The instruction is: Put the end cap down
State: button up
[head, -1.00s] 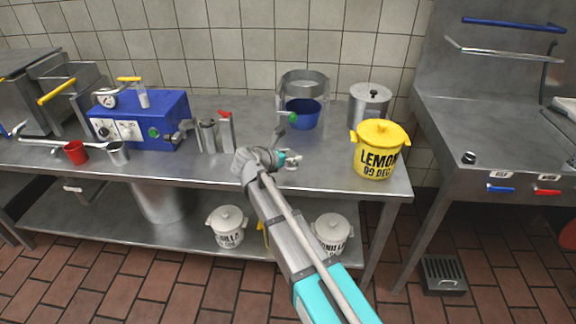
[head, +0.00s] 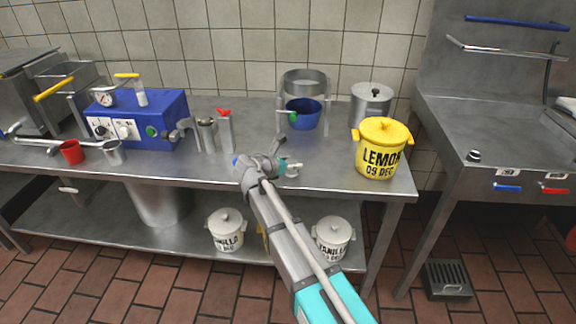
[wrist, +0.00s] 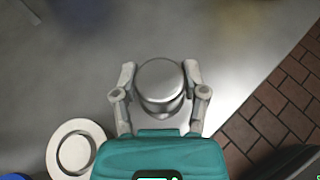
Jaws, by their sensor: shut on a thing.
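The end cap (wrist: 161,84) is a round grey metal piece with a smooth top. In the wrist view it sits between the two fingers of my gripper (wrist: 160,92), which is shut on it. In the head view my gripper (head: 291,167) is low over the front part of the steel table (head: 330,178), left of the yellow pot. The cap is too small there to make out clearly. I cannot tell whether its underside touches the table. A white ring (wrist: 56,149) lies on the table at the lower left of the wrist view, apart from the cap.
The yellow lemon pot (head: 381,150) stands right of my gripper. A blue container (head: 303,114) under a metal stand is behind it, and a lidded steel pot (head: 370,105) is at the back. The blue machine (head: 138,118) is left. The table's front edge is close.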

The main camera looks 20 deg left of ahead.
jog(key=shift+f, duration=0.2)
jog(key=o, duration=1.3)
jog(key=shift+r, duration=0.1)
jog(key=shift+c, duration=0.2)
jog(key=shift+r, duration=0.15)
jog(key=shift+s+r, duration=0.15)
jog(key=shift+s, duration=0.05)
jog(key=p+v, duration=0.4)
jog(key=v, duration=0.7)
jog(key=shift+s+p, duration=0.2)
jog(key=shift+p, duration=0.1)
jog(key=shift+a, duration=0.15)
jog(key=shift+w, duration=0.1)
